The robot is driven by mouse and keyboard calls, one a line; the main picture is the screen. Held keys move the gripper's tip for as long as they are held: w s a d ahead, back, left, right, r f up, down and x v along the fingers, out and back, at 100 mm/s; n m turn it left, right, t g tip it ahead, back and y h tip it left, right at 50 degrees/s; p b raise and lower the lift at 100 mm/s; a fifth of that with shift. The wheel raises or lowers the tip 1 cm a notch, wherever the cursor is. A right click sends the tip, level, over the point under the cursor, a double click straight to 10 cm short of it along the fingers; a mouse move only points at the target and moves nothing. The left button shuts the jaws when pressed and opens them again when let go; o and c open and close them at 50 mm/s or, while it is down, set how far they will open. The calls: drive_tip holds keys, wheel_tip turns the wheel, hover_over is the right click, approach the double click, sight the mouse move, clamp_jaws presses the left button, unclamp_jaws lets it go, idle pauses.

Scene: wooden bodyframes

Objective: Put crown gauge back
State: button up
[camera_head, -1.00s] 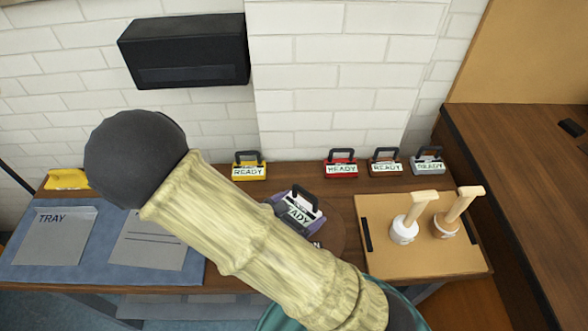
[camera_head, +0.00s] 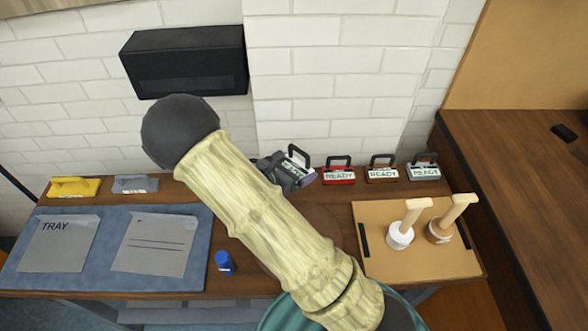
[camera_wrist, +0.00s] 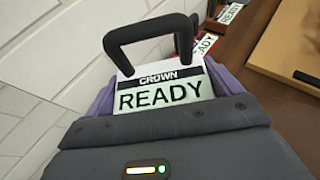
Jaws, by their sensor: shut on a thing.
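The crown gauge (camera_head: 297,160) is in my gripper, its black loop handle pointing up. In the wrist view the gauge (camera_wrist: 160,95) has a white plate reading CROWN READY, facing the camera and slightly tilted. My gripper (camera_wrist: 158,110) is shut on it, with purple parts at both sides of the plate. In the head view my gripper (camera_head: 287,172) is at the back of the bench, just left of the red READY gauge (camera_head: 339,175). My arm hides much of the bench behind and left of it. Whether the gauge touches the bench cannot be told.
Brown (camera_head: 383,173) and grey (camera_head: 423,172) READY gauges stand right of the red one. Yellow (camera_head: 73,187) and grey (camera_head: 135,184) pieces lie at the back left. A tan board (camera_head: 420,260) holds two wooden-handled tools. A blue mat (camera_head: 95,275) and a small blue object (camera_head: 223,262) are left.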

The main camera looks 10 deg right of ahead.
sight(291, 158)
drive_tip(key=w, duration=0.2)
drive_tip(key=w+d, duration=0.1)
drive_tip(key=shift+w+r+p, duration=0.15)
drive_tip(key=shift+w+p, duration=0.2)
drive_tip(key=shift+w, duration=0.05)
wheel_tip(291, 158, down, 3)
drive_tip(key=shift+a+r, duration=0.1)
drive_tip(key=shift+f, duration=0.25)
drive_tip(key=shift+s+f, duration=0.1)
drive_tip(key=shift+f, duration=0.05)
wheel_tip(291, 158, down, 3)
drive_tip(key=shift+f+p, duration=0.1)
drive_tip(key=shift+p, duration=0.2)
drive_tip(key=shift+w+f, duration=0.25)
drive_tip(key=shift+f, duration=0.4)
